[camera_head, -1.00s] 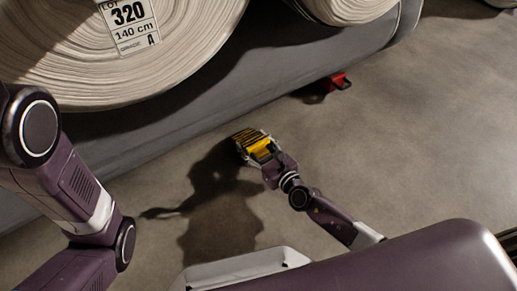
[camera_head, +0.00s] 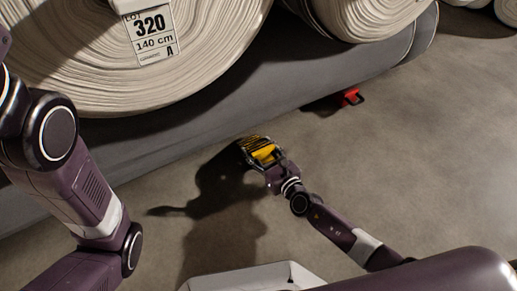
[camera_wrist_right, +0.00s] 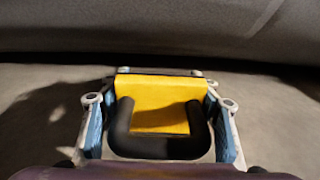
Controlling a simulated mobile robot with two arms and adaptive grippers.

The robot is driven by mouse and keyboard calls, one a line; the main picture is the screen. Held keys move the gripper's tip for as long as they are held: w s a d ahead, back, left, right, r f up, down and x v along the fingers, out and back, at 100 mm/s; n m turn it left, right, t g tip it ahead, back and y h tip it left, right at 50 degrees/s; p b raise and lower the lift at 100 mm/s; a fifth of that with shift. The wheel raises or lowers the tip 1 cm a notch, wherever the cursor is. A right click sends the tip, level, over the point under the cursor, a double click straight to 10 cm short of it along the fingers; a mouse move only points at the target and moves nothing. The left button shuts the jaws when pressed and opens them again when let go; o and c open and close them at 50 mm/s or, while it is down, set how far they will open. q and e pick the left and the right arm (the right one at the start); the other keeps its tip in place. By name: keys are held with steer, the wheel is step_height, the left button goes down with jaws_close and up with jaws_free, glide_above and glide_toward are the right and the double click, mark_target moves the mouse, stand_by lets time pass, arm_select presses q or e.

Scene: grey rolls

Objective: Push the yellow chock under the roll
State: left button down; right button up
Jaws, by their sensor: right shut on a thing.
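The yellow chock (camera_head: 262,150), with black stripes on top, is at or just above the floor, a short way in front of the grey roll (camera_head: 210,118). My right gripper (camera_head: 263,158) is shut on it. In the right wrist view the chock's yellow back face (camera_wrist_right: 158,97) and its black handle (camera_wrist_right: 160,147) sit between the two fingers of my right gripper (camera_wrist_right: 160,120). The grey roll (camera_wrist_right: 160,30) spans the top of that view, with a gap of floor before it. My left gripper is out of view; only the left arm shows.
Large cream rolls, one with a label (camera_head: 150,33), lie above and behind the grey roll. A red chock (camera_head: 350,97) lies on the floor by the grey roll, farther right. The floor (camera_head: 420,170) to the right is clear.

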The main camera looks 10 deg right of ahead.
mark_target(266, 158)
steer(key=shift+f, duration=0.3)
stand_by(0.7)
steer(key=shift+w, duration=0.15)
steer(key=shift+r+x, duration=0.2)
steer(key=shift+x, duration=1.4)
steer(key=shift+r+x, duration=0.15)
steer(key=shift+x, duration=1.45)
steer(key=o, duration=1.7)
steer(key=shift+w+a, duration=0.15)
steer(key=shift+c, duration=0.2)
steer(key=shift+f, duration=0.15)
steer(key=shift+s, duration=0.65)
steer(key=v, duration=1.1)
steer(key=shift+w, duration=0.15)
